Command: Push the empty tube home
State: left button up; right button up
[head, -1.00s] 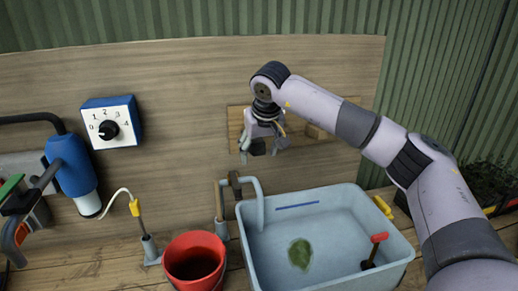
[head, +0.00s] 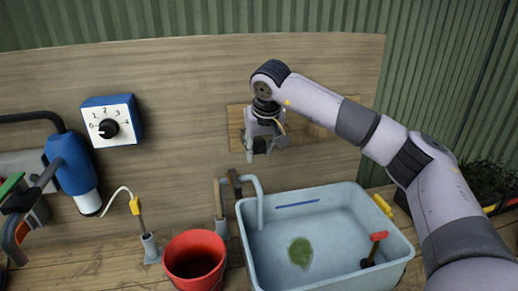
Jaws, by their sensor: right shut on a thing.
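My right gripper (head: 260,150) hangs fingers-down from the right arm, in front of the wooden wall panel and above the back left of the basin. It is shut on a small dark thing between its fingers, mostly hidden by them. I cannot tell whether this is the empty tube. A wooden strip (head: 236,125) on the panel sits behind the gripper and is partly covered by it and the arm. No tube can be clearly made out. My left gripper is not in view.
A pale blue basin (head: 400,247) with a green leaf (head: 300,252) and a red-handled tool (head: 378,237) stands below. A grey spout (head: 258,205) bends at its left rim. A red bucket (head: 194,240), a dial box (head: 110,120) and a blue device (head: 70,165) are left.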

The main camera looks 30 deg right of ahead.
jog(key=shift+w+d+p, duration=0.1)
jog(key=shift+w+p, duration=0.3)
jog(key=shift+p, duration=0.05)
dwell(0.3)
jog(key=o, duration=1)
jog(key=shift+w+f, duration=0.15)
jog(key=shift+w, duration=0.05)
jog(key=shift+o, duration=1)
jog(key=shift+d, duration=0.1)
jog(key=shift+s, duration=0.1)
jog(key=shift+r, duration=0.25)
jog(key=v, duration=1.1)
jog(key=shift+s+r, duration=0.25)
jog(key=shift+r, duration=0.05)
jog(key=shift+f, duration=0.1)
